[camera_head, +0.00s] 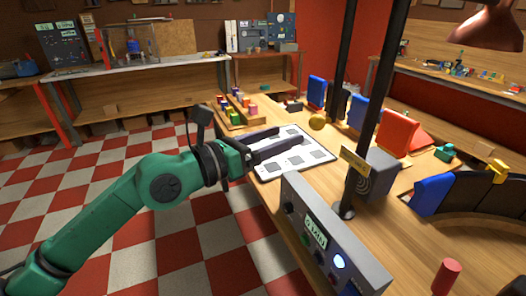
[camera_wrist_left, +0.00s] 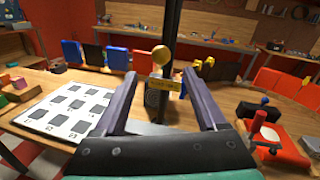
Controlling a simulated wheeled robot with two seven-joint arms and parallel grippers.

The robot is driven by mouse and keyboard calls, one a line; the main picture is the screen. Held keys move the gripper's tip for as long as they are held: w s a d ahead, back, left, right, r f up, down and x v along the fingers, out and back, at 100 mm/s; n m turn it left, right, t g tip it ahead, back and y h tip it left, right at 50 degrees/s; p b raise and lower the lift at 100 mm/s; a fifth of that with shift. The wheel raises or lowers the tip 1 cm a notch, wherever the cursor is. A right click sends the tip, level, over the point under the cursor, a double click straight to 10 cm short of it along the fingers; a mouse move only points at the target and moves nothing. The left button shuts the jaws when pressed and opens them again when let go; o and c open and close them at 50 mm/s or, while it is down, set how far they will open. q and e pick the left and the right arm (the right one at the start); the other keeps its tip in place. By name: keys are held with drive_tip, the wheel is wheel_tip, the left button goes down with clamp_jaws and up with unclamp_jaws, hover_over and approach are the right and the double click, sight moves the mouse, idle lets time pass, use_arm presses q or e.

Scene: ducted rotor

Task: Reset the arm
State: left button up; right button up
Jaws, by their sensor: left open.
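My left gripper (camera_head: 290,136) reaches in from the left on a green arm, above the near edge of the wooden table. Its two dark fingers are apart with nothing between them. In the left wrist view the open fingers (camera_wrist_left: 162,80) point towards a black post, with a yellow sign and a yellow ball seen beyond. A white board with grey squares (camera_head: 267,172) lies on the table below and beside the fingers; it also shows in the left wrist view (camera_wrist_left: 42,128). My right gripper is not in view.
A grey control box (camera_head: 318,222) stands at the table's near edge. Black posts (camera_head: 366,95) rise from the table. Behind are a yellow ball (camera_head: 317,122), blue panels (camera_head: 316,92) and a red panel (camera_head: 397,132). A red cylinder (camera_head: 446,276) stands front right. Coloured blocks (camera_head: 240,104) sit at the far end.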

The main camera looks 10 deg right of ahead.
use_arm(q)
drive_tip(key=b+v, duration=0.1)
drive_tip(key=v, duration=0.3)
